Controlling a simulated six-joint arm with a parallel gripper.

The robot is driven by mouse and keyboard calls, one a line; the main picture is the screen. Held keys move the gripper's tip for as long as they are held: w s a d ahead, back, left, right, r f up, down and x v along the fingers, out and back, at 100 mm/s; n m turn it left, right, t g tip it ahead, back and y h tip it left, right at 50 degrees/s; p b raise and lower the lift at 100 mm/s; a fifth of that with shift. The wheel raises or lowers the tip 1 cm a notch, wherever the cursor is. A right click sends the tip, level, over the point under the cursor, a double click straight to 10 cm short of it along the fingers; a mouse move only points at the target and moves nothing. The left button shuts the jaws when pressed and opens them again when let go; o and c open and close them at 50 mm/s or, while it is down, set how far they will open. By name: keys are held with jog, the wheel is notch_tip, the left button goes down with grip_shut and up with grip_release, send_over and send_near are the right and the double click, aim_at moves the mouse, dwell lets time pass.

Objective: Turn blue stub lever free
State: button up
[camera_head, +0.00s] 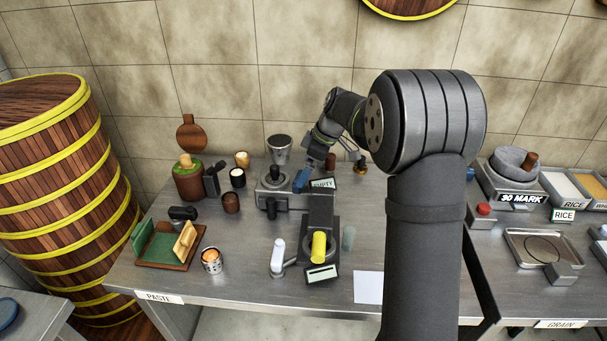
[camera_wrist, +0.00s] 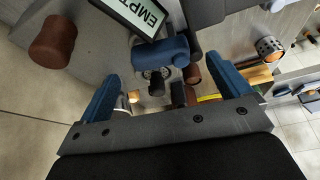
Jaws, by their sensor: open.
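The blue stub lever (camera_wrist: 173,49) shows in the wrist view as a short rounded blue piece on a dark metal body, below an EMPTY sign (camera_wrist: 138,12). My gripper (camera_wrist: 170,72) is open, with one blue finger on each side of the picture. The lever appears between and beyond the fingertips, and I see no contact. In the head view, a blue piece (camera_head: 301,181) shows at the grey machine (camera_head: 283,193) under my wrist; I cannot tell whether it is the lever or a finger. My arm hides part of this area.
A steel cup (camera_head: 279,148) tops the machine. A press with a yellow roll (camera_head: 319,246) stands in front. Brown jars (camera_head: 187,181) and a green tray (camera_head: 159,246) are to the left. A white sheet (camera_head: 368,287) lies at the front edge. A slatted barrel (camera_head: 63,190) stands left.

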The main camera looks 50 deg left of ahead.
jog(key=v, duration=1.3)
jog(key=shift+r, duration=0.3)
jog(key=shift+w+d, duration=0.2)
